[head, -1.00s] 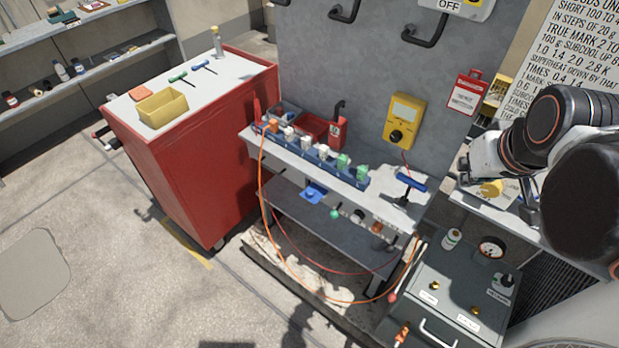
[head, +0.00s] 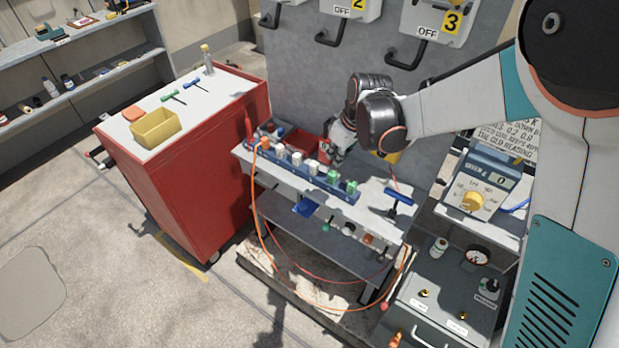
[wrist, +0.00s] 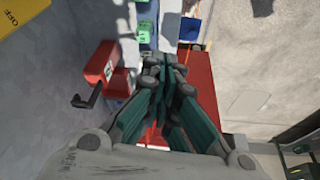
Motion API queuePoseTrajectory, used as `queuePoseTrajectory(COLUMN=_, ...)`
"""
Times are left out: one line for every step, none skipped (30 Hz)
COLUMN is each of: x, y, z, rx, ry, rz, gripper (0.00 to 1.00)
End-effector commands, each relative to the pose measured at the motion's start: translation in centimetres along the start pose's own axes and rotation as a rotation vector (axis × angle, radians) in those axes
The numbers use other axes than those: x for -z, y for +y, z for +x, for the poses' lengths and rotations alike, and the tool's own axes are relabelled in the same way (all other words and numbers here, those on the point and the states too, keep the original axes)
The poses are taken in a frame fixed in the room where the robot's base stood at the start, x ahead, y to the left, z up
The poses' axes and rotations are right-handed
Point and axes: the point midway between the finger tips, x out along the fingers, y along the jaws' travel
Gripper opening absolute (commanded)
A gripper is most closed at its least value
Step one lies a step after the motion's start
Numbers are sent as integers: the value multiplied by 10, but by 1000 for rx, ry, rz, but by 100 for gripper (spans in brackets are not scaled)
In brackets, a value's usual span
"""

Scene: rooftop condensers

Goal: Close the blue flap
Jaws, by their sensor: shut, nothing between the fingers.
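The blue flap (head: 305,208) is at the front of the workbench, below the tabletop edge. It seems to stick out from the front, but its exact angle is too small to tell. A blue piece that looks like this flap shows at the top of the wrist view (wrist: 190,28), beyond my fingertips. My gripper (head: 336,157) is above the back of the workbench, behind the row of blocks and clear of the flap. In the wrist view my gripper (wrist: 166,68) has its fingers together with nothing between them.
A blue rail with white, green and orange blocks (head: 312,167) runs along the workbench (head: 372,208). A blue T-handle (head: 399,196) stands at its right. An orange hose (head: 259,220) hangs in front. A red cabinet (head: 190,185) stands left; open floor lies in front.

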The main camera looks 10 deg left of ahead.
Motion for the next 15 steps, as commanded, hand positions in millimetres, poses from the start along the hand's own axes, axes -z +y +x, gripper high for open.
queuePoseTrajectory(x=10, y=-15, z=17, rx=28, ry=-3, rz=-44, gripper=0)
queuePoseTrajectory(x=14, y=-22, z=26, rx=44, ry=-3, rz=-67, gripper=0)
queuePoseTrajectory(x=18, y=-32, z=36, rx=62, ry=-5, rz=-95, gripper=0)
queuePoseTrajectory(x=20, y=-38, z=42, rx=74, ry=-6, rz=-114, gripper=0)
queuePoseTrajectory(x=22, y=-43, z=47, rx=85, ry=-7, rz=-129, gripper=0)
queuePoseTrajectory(x=25, y=-50, z=53, rx=96, ry=-7, rz=-146, gripper=0)
queuePoseTrajectory(x=26, y=-53, z=57, rx=103, ry=-7, rz=-156, gripper=0)
queuePoseTrajectory(x=27, y=-56, z=60, rx=108, ry=-8, rz=-165, gripper=0)
queuePoseTrajectory(x=27, y=-58, z=63, rx=113, ry=-8, rz=-172, gripper=0)
queuePoseTrajectory(x=27, y=-60, z=65, rx=116, ry=-9, rz=-176, gripper=0)
queuePoseTrajectory(x=28, y=-61, z=67, rx=117, ry=-9, rz=-178, gripper=0)
queuePoseTrajectory(x=28, y=-61, z=70, rx=118, ry=-9, rz=-179, gripper=0)
queuePoseTrajectory(x=28, y=-62, z=73, rx=118, ry=-9, rz=-179, gripper=0)
queuePoseTrajectory(x=27, y=-62, z=76, rx=118, ry=-9, rz=-179, gripper=0)
queuePoseTrajectory(x=27, y=-62, z=81, rx=118, ry=-9, rz=-179, gripper=0)
